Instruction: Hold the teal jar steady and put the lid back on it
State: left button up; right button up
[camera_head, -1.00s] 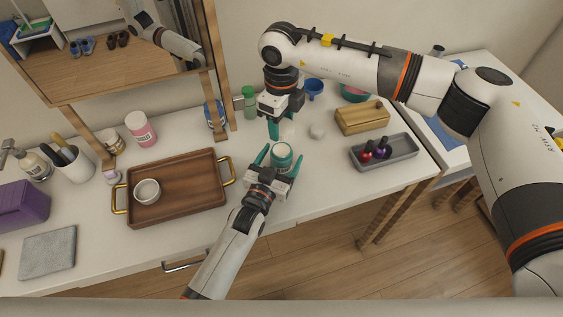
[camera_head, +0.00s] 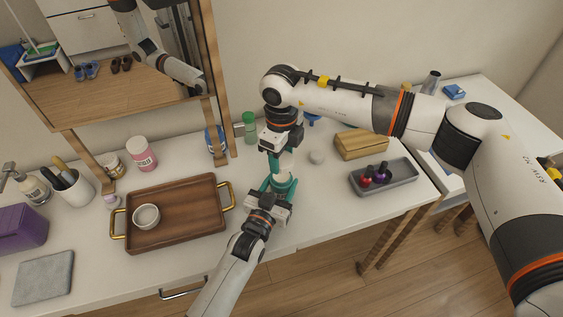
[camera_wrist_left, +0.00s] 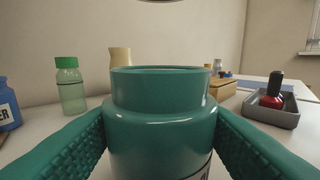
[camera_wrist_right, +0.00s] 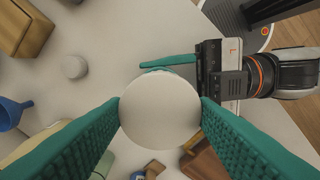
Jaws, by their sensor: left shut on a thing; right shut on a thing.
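The teal jar (camera_wrist_left: 160,135) stands upright with its mouth uncovered in the left wrist view. My left gripper (camera_head: 280,187) is shut around its body, one finger on each side. My right gripper (camera_head: 277,168) points down over the jar from above. It is shut on the round, pale lid (camera_wrist_right: 160,108), held flat between its teal fingers in the right wrist view. A sliver of teal jar (camera_wrist_right: 168,68) shows past the lid's edge. At the top of the left wrist view, the lid's edge (camera_wrist_left: 160,1) hangs above the mouth, with a clear gap.
A wooden tray (camera_head: 175,235) with a white cup (camera_head: 146,216) lies left of the jar. A grey tray (camera_head: 400,180) with nail polish and a wooden box (camera_head: 361,144) are to the right. A green-capped bottle (camera_wrist_left: 69,85) stands behind.

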aim_at(282, 175)
jog(key=shift+f, duration=1.25)
jog(key=shift+f, duration=0.1)
jog(key=shift+f, duration=0.8)
jog(key=shift+f, duration=0.55)
